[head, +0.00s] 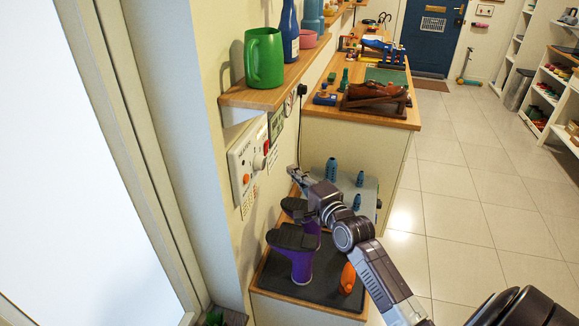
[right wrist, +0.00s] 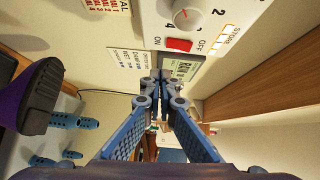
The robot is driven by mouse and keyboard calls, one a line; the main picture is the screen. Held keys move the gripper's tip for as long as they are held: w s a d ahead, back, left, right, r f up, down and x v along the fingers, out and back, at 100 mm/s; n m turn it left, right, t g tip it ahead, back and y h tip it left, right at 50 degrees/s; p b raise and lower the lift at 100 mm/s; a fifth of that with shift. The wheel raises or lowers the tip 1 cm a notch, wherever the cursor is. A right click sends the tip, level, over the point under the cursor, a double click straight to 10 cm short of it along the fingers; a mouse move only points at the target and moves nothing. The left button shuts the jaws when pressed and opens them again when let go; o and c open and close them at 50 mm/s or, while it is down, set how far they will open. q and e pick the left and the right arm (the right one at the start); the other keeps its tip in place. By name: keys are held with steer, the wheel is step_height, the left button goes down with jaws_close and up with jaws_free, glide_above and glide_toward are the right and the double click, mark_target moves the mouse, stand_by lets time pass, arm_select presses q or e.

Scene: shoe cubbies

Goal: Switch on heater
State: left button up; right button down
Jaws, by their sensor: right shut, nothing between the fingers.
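A white control box (head: 248,165) is fixed to the wall left of my right gripper, with a round knob (head: 258,162) and an orange round part (head: 246,178). The right wrist view shows part of its face close up (right wrist: 235,12). There a white dial (right wrist: 187,14) with numbers stands above a red rocker switch (right wrist: 179,45), between the marks ON and OFF. I cannot tell which way the rocker is tipped. My right gripper (head: 292,172) is shut and empty, with its fingertips (right wrist: 160,78) below the switch in the wrist view, apparently apart from it. My left gripper is out of view.
A wooden shelf (head: 268,92) with a green mug (head: 264,58) and bottles juts out above the box. Purple boots (head: 302,262) stand on a dark tray (head: 325,287) below my right arm. A workbench lies beyond; the tiled floor at right is open.

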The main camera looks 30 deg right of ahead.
steer(key=s, duration=0.4)
steer(key=shift+s+f, duration=0.15)
steer(key=shift+s, duration=0.25)
